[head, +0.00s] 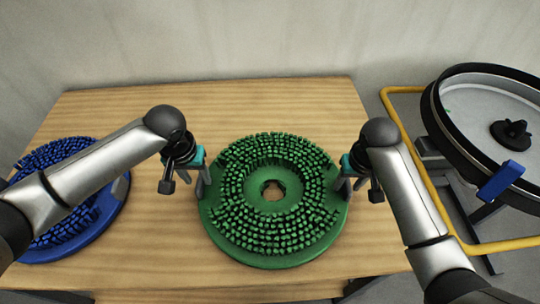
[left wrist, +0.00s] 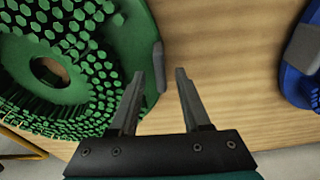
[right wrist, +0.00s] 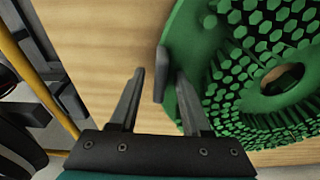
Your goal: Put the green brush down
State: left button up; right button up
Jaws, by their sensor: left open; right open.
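The green brush (head: 273,252) is a round disc with bristles upward and a hole in its middle. It lies flat on the wooden table (head: 230,110). My left gripper (head: 203,188) is at its left edge, open. In the left wrist view my left gripper (left wrist: 160,75) has its fingers apart near a grey tab (left wrist: 159,66) on the brush's rim. My right gripper (head: 345,188) is at the brush's right edge, open. In the right wrist view my right gripper (right wrist: 160,75) has its fingers apart, with the rim's grey tab (right wrist: 161,72) near the fingertips.
A blue brush (head: 85,235) lies at the table's left, partly behind my left arm. A machine with a round black-rimmed tank (head: 455,110) and a yellow rail (head: 404,92) stands right of the table. The back of the table is clear.

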pick_arm(q)
notch_tip(320, 180, up, 9)
jog(key=s, duration=0.1)
jog(key=shift+s+r, duration=0.2)
pick_arm(e)
notch_tip(320, 180, up, 12)
jog(key=s, duration=0.1)
jog(key=shift+s, duration=0.35)
jog(key=shift+f, duration=0.1)
dwell(0.5)
